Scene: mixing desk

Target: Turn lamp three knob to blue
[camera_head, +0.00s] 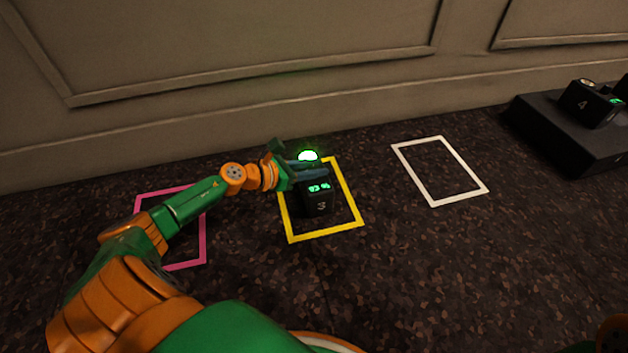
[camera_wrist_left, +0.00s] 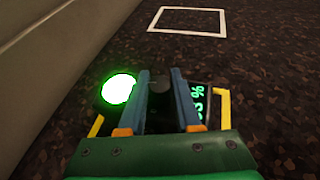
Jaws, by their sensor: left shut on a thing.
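The lamp three unit (camera_head: 319,205) is a black box marked 3. It stands inside the yellow outlined square on the dark floor, and its green display appears to read 93 %. Its round light (camera_head: 308,156) glows green, and it also glows green in the left wrist view (camera_wrist_left: 118,89). My left gripper (camera_head: 322,170) reaches across the top of the box from the left. In the left wrist view its two blue fingers (camera_wrist_left: 160,77) are closed on a dark round knob (camera_wrist_left: 160,88). The fingers hide much of the knob and box top.
A pink outline (camera_head: 205,240) lies left, partly behind my arm. A yellow outline (camera_head: 350,205) surrounds the box. An empty white outline (camera_head: 478,192) lies right. A lamp unit marked 4 (camera_head: 585,105) stands on a dark platform (camera_head: 560,135) at far right. A panelled wall (camera_head: 250,60) runs behind.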

